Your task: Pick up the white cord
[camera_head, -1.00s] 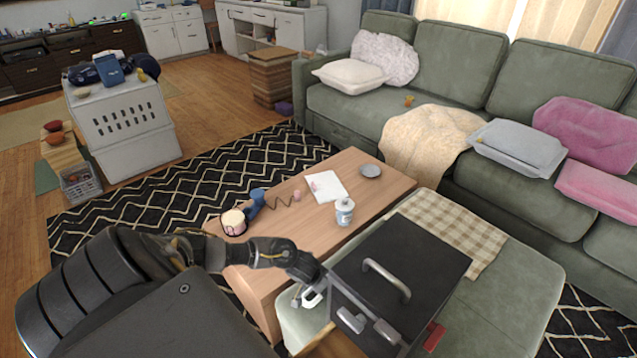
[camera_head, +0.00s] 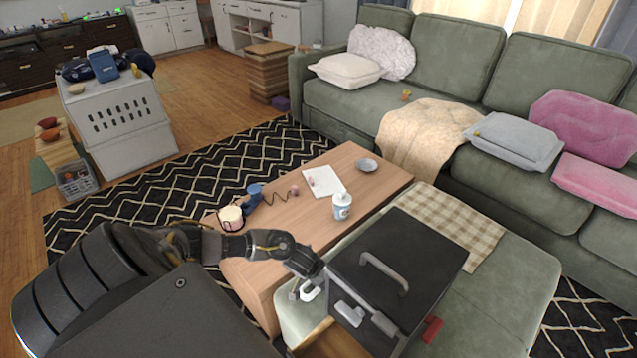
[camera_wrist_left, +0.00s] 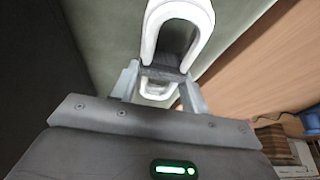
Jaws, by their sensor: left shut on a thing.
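The white cord (camera_wrist_left: 178,12) shows in the left wrist view as a smooth white loop with rounded ends. My left gripper (camera_wrist_left: 160,75) is shut on it, with the fingers on both sides of its middle part. In the head view my left gripper (camera_head: 304,284) is beside the black box at the edge of the green ottoman. A small white bit of the cord (camera_head: 311,293) shows there. The fingers hide part of the cord, and I cannot tell how far it is off the surface. My right gripper is in neither view.
A black lidded box (camera_head: 400,262) with a grey handle stands on the green ottoman (camera_head: 510,290), close to the right of my left gripper. The wooden coffee table (camera_head: 290,225) bears a white bottle (camera_head: 342,206), a paper (camera_head: 324,182) and a small dish (camera_head: 367,165).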

